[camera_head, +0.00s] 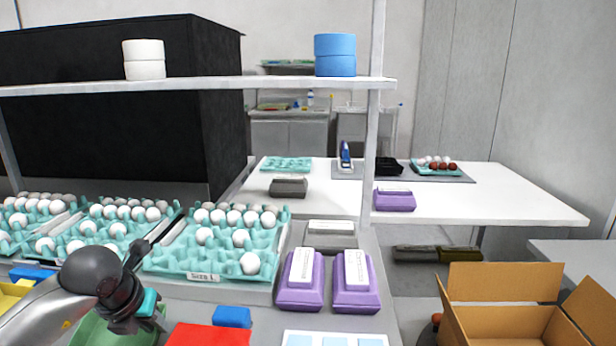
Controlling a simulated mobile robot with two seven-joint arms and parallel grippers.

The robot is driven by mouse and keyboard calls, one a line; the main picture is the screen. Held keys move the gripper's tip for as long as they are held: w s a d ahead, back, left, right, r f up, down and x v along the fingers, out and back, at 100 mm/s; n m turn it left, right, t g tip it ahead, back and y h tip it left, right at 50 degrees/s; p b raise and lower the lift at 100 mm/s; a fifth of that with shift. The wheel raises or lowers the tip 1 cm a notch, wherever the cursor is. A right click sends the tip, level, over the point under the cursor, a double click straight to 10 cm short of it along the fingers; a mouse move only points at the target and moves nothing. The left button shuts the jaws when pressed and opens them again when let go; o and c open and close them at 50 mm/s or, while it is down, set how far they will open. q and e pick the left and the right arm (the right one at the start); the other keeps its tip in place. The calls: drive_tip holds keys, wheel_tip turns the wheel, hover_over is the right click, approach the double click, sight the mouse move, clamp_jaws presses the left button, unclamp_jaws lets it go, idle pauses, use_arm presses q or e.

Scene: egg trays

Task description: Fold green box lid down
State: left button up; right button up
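A green box (92,332) shows at the bottom left, cut off by the lower edge of the picture. My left gripper (142,318) is over its right part and hides much of it. I cannot make out the lid apart from the box, nor whether the gripper touches it. A small teal piece (148,302) shows at the gripper's fingers, which are too dark and small to tell open from shut. My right gripper is not in view.
Teal egg trays (210,262) with white eggs stand behind the gripper. A red item (208,335), a blue block (232,316) and a yellow item (12,297) lie nearby. Two purple cartons (300,298) stand farther right. A shelf (210,84) spans above. An open cardboard box (505,325) is at the bottom right.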

use_arm(q)
drive_tip(key=shift+c, duration=1.1)
